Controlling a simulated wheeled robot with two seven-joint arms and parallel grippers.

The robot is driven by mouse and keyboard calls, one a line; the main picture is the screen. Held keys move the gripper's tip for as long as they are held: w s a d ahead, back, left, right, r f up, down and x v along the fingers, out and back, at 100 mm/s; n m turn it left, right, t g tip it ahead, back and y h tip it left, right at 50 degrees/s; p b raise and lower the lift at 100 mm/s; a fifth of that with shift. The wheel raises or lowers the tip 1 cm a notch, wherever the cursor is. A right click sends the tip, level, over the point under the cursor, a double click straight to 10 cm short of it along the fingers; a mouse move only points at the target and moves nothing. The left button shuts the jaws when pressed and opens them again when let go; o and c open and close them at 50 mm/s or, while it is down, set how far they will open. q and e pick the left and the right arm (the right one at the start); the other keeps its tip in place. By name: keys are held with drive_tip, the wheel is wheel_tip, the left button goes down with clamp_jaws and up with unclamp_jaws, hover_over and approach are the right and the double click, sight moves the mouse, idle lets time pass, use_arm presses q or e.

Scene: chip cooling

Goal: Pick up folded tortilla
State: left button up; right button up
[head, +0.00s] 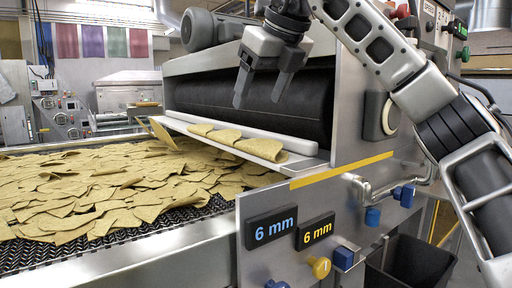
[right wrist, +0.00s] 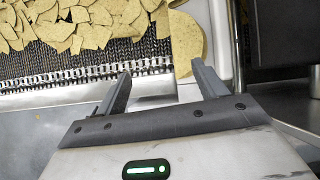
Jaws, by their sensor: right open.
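Three tan tortilla pieces lie on the white ledge (head: 184,126) in front of the dark roller. The right-hand one (head: 262,148) looks folded, with a rounded edge, at the ledge's right end; the middle piece (head: 223,136) and left piece (head: 200,129) lie beside it. A round-edged tortilla (right wrist: 187,42) also shows in the right wrist view, just beyond my right gripper's fingers. My right gripper (head: 259,101) is open and empty, pointing down above the ledge; its fingers (right wrist: 160,76) are apart, touching nothing. My left gripper is out of view.
Many flat chips (head: 110,190) cover the dark mesh conveyor (head: 35,258) at left. The dark roller (head: 250,105) and its metal housing stand behind the ledge. The side panel with 6 mm labels (head: 270,228) and several knobs is at front right. A black bin (head: 418,265) is below.

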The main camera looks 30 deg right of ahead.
drive_tip(key=s+d+r+m+h, duration=0.1)
drive_tip(key=s+d+r+h, duration=0.1)
drive_tip(key=d, duration=0.2)
approach(266, 143)
drive_tip(key=x, duration=0.2)
drive_tip(key=shift+d+f, duration=0.3)
drive_tip(key=shift+f, duration=0.05)
drive_tip(key=shift+a+p+x, duration=0.15)
drive_tip(key=shift+p+x, duration=0.15)
drive_tip(key=shift+x, duration=1.3)
drive_tip(key=shift+a+p+x, duration=0.15)
drive_tip(key=shift+p+x, duration=0.1)
drive_tip(key=shift+x, duration=1.35)
drive_tip(key=shift+w+r, duration=0.1)
drive_tip(key=shift+w, duration=0.1)
drive_tip(key=c, duration=0.6)
